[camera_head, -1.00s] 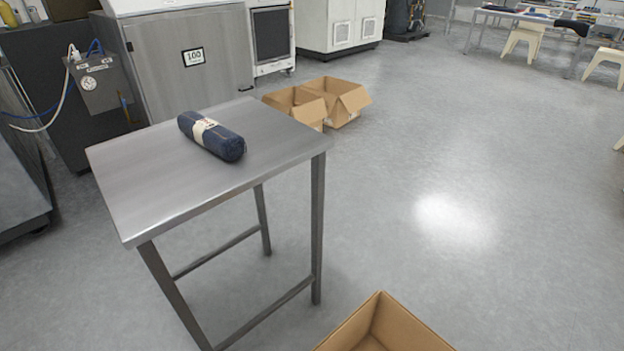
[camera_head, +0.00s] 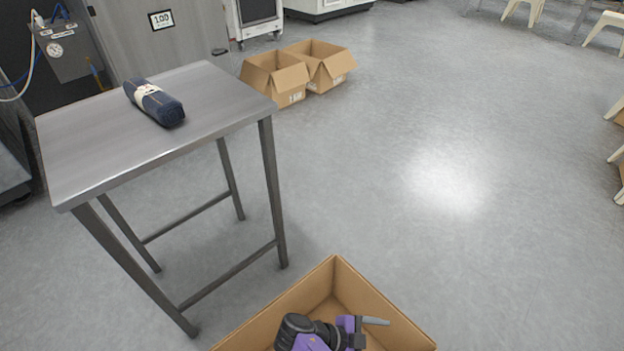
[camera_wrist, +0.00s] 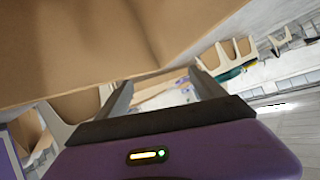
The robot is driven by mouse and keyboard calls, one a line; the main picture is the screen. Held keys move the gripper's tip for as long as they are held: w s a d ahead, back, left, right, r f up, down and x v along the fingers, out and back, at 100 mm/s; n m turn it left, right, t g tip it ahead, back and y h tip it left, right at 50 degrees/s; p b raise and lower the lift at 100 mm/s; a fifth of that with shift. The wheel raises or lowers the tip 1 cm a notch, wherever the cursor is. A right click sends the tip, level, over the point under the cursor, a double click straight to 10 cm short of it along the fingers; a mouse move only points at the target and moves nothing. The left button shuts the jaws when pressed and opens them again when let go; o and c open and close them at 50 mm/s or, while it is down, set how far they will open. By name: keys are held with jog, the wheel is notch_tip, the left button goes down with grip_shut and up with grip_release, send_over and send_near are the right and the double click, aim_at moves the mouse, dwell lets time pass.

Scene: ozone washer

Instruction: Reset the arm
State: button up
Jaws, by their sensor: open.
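My gripper (camera_head: 376,321) shows at the bottom of the head view, purple and black with a grey finger pointing right. It appears over or inside an open cardboard box (camera_head: 333,285) in front of the table; how deep it is I cannot tell. In the wrist view, my gripper (camera_wrist: 160,88) has its two grey fingers spread apart with nothing held between them. A brown surface fills the upper left of that view, close to the fingers.
A steel table (camera_head: 95,130) holds a rolled dark blue cloth (camera_head: 163,107) with a pale band. Two open cardboard boxes (camera_head: 280,85) stand on the floor behind it. A large steel cabinet (camera_head: 190,30) is at the back. Floor (camera_head: 440,240) to the right is clear.

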jog(key=w+a+f+n+t+y, duration=0.4)
jog(key=w+a+n+y, duration=0.25)
jog(key=a+n, duration=0.35)
jog(key=s+a+f+n+t+y+b, duration=0.2)
jog(key=a+f+n+t+y+b, duration=0.15)
jog(key=a+n+y, duration=0.3)
jog(key=s+d+r+n+t+y+b, duration=0.1)
jog(key=s+d+r+n+t+b, duration=0.25)
jog(key=s+d+r+b, duration=0.4)
jog(key=s+d+r+n+t+b, duration=0.2)
jog(key=s+d+r+t+b, duration=0.25)
jog(key=s+d+r, duration=0.6)
jog(key=s+d+m+g+h+b, duration=0.2)
jog(key=s+b, duration=0.3)
jog(key=s, duration=0.6)
notch_tip(320, 180, up, 39)
jog(key=p, duration=3.8)
jog(key=shift+f+p, duration=0.15)
jog(key=shift+p, duration=0.15)
